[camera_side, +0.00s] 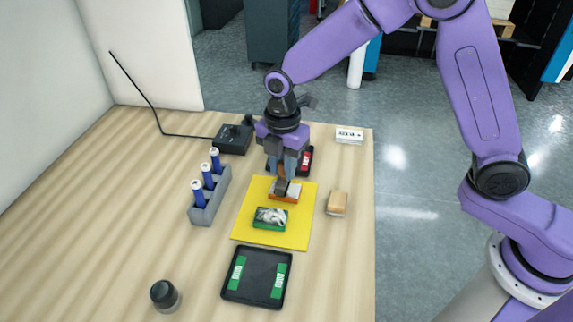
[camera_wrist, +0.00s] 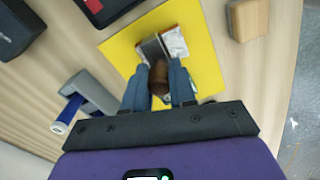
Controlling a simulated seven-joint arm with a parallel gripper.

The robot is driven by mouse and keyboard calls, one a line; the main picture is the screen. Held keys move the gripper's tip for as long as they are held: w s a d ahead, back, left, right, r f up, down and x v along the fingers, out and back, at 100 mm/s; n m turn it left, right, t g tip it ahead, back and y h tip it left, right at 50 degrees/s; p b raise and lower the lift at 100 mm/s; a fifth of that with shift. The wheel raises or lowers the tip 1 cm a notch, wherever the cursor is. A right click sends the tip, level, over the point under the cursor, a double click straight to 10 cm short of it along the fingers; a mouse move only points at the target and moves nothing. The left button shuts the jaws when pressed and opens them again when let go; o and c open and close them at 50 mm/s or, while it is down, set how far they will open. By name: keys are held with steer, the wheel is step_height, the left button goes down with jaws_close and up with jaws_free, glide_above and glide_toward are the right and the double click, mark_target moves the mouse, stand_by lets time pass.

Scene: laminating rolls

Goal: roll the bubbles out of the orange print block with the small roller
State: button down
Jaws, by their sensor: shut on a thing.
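The orange print block (camera_side: 291,194) lies on the yellow mat (camera_side: 305,225), with a whitish picture on its top. It also shows in the wrist view (camera_wrist: 176,42). My gripper (camera_side: 281,182) is shut on the small roller, whose brown handle (camera_wrist: 158,80) stands between the blue fingers in the wrist view. The roller's dark grey head (camera_wrist: 152,49) is over the block's left part in that view. It seems to touch the block top, but contact cannot be told for sure. Bubbles cannot be made out.
A green-edged picture block (camera_side: 270,218) lies on the same mat. A grey rack (camera_side: 208,212) with blue-bodied tubes stands left, a wooden block (camera_side: 337,204) right. A black tray with green strips (camera_side: 257,290) and a dark round jar (camera_side: 164,296) are in front. A black corded device (camera_side: 232,139) stands behind.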

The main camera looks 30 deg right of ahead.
steer(key=shift+w+a, duration=0.6)
steer(key=shift+w, duration=0.1)
steer(key=shift+s+d+f, duration=0.1)
steer(key=shift+s+d, duration=0.8)
steer(key=shift+s, duration=0.15)
steer(key=shift+s+d, duration=0.55)
steer(key=shift+s, duration=0.05)
steer(key=shift+w+a, duration=0.1)
steer(key=shift+w+a, duration=0.5)
steer(key=shift+w, duration=0.05)
steer(key=shift+w+a, duration=0.1)
steer(key=shift+w+a, duration=0.2)
steer(key=shift+w, duration=0.05)
steer(key=shift+w+a, duration=0.1)
